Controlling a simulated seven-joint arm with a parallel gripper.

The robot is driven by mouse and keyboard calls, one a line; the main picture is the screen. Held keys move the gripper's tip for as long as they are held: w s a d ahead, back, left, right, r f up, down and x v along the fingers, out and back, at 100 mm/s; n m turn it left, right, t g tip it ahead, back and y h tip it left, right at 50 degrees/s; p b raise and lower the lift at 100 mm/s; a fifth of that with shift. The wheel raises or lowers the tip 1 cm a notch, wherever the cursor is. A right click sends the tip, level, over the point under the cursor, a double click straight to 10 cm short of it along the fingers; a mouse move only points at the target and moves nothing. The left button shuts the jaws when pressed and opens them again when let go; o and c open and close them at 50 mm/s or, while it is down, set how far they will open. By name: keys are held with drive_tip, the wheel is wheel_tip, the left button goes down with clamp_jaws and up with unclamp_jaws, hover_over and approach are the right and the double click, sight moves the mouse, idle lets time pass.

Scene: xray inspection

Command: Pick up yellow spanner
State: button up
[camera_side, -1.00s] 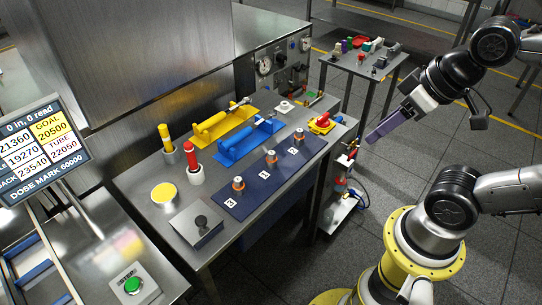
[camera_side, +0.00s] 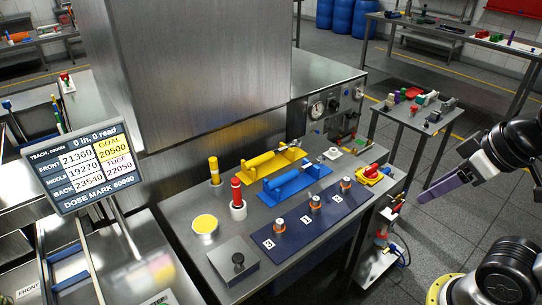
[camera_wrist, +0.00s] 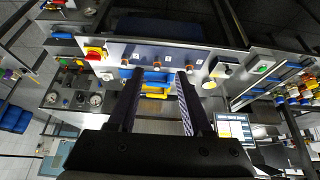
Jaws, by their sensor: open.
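The yellow spanner (camera_side: 270,162) appears to lie in a yellow cradle on the steel bench, with a metal end at its right. It also shows in the wrist view as yellow (camera_wrist: 156,90), between my fingers but farther off. A matching blue tool and cradle (camera_side: 292,184) sit directly in front of it. My gripper (camera_side: 427,197) is open and empty, in the air beyond the bench's right end, well apart from the spanner. In the wrist view its two dark fingers (camera_wrist: 158,72) are spread. Fine detail of the spanner is too small to tell.
A dark blue mat (camera_side: 275,258) with several metal pieces lies along the bench front. A red cylinder (camera_side: 237,193) and a yellow one (camera_side: 214,171) stand upright left of the cradles. A red-and-yellow switch (camera_side: 371,173) sits at the right end. A tall steel cabinet (camera_side: 185,60) rises behind.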

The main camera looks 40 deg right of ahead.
drive_tip(key=o, duration=0.3)
